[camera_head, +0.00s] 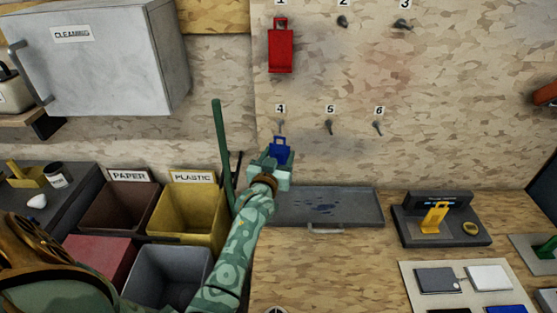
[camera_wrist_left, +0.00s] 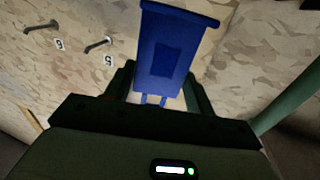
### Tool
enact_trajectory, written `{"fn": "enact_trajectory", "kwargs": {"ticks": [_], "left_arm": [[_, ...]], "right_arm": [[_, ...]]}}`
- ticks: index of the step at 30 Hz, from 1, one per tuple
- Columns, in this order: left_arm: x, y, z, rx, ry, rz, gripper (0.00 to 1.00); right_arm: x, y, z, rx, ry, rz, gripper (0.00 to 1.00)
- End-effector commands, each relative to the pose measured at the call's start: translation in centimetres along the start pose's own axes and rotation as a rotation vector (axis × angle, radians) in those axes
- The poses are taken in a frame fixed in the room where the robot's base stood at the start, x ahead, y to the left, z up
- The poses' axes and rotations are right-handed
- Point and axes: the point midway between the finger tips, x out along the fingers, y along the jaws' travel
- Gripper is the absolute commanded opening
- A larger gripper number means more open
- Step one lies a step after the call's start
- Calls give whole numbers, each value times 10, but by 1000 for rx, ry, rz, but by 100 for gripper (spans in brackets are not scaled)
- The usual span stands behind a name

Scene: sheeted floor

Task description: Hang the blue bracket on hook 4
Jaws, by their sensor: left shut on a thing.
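The blue bracket (camera_head: 280,149) is held upright in my left gripper (camera_head: 279,160), in front of the wooden board and just below hook 4 (camera_head: 280,125). In the left wrist view the bracket (camera_wrist_left: 172,50) stands between the two dark fingers of the gripper (camera_wrist_left: 160,92), which are shut on its lower part. Hook 4 is a small peg under the label 4; it is not visible in the wrist view. I cannot tell whether bracket and hook touch. My right gripper is not in view.
A red bracket (camera_head: 281,50) hangs at hook 1. Hook 5 (camera_head: 329,127) and hook 6 (camera_head: 378,127) are bare on the right. A grey tray (camera_head: 360,207) lies below. The yellow plastic bin (camera_head: 190,212) and a green upright post (camera_head: 221,140) stand left of the gripper.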

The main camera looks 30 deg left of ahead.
Motion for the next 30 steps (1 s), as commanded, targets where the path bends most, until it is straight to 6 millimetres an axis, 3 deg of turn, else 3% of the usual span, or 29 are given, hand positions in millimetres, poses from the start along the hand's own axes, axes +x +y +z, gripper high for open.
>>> {"fn": "enact_trajectory", "kwargs": {"ticks": [11, 30], "left_arm": [[27, -7, 4, 0, 2, 0, 27], [70, -19, 9, 1, 0, 0, 27]], "right_arm": [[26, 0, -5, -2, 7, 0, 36], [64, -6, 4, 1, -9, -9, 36]]}}
